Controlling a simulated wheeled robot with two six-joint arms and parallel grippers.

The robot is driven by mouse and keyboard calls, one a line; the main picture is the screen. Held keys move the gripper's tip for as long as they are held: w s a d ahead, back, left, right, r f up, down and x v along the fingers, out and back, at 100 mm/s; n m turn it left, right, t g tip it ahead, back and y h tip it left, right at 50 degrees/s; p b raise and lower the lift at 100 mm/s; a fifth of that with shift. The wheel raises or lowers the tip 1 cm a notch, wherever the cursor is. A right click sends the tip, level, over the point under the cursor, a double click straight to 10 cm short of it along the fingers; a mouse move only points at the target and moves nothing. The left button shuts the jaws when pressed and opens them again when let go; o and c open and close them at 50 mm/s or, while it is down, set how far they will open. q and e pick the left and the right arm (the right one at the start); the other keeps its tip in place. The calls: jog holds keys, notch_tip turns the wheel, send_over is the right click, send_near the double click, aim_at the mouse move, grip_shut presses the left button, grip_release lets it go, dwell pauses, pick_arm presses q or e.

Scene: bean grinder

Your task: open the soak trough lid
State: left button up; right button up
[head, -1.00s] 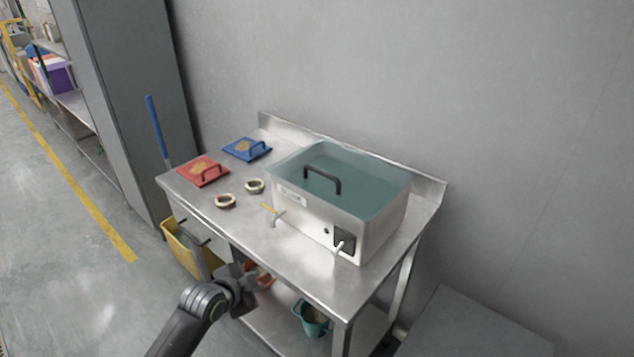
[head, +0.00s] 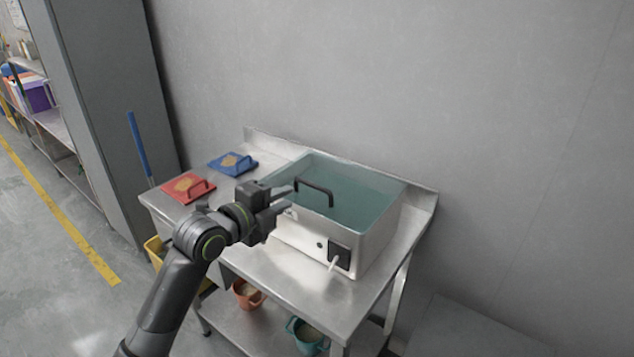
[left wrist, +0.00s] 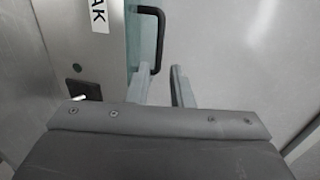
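The soak trough (head: 335,238) is a metal box on the steel table, covered by a flat, see-through teal lid (head: 360,197) that looks closed. A black bar handle (head: 318,189) stands on the lid. My left gripper (head: 287,199) is open and empty, its fingers pointing at the left end of the handle. In the left wrist view, the handle (left wrist: 158,20) comes down close to the open fingertips (left wrist: 163,72), nearer the left finger. I cannot tell whether they touch. My right gripper is not in view.
A red board (head: 188,188) and a blue board (head: 233,163), each with a handle, lie on the table's left. A wall stands behind the table.

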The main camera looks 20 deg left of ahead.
aim_at(311, 186)
pick_arm(q)
jog(key=p+x, duration=0.1)
jog(key=x, duration=1.1)
jog(key=shift+w+d+p, duration=0.1)
jog(key=shift+w+p, duration=0.1)
jog(key=shift+p, duration=0.1)
jog(key=shift+f, duration=0.1)
jog(key=shift+c, duration=0.2)
grip_shut()
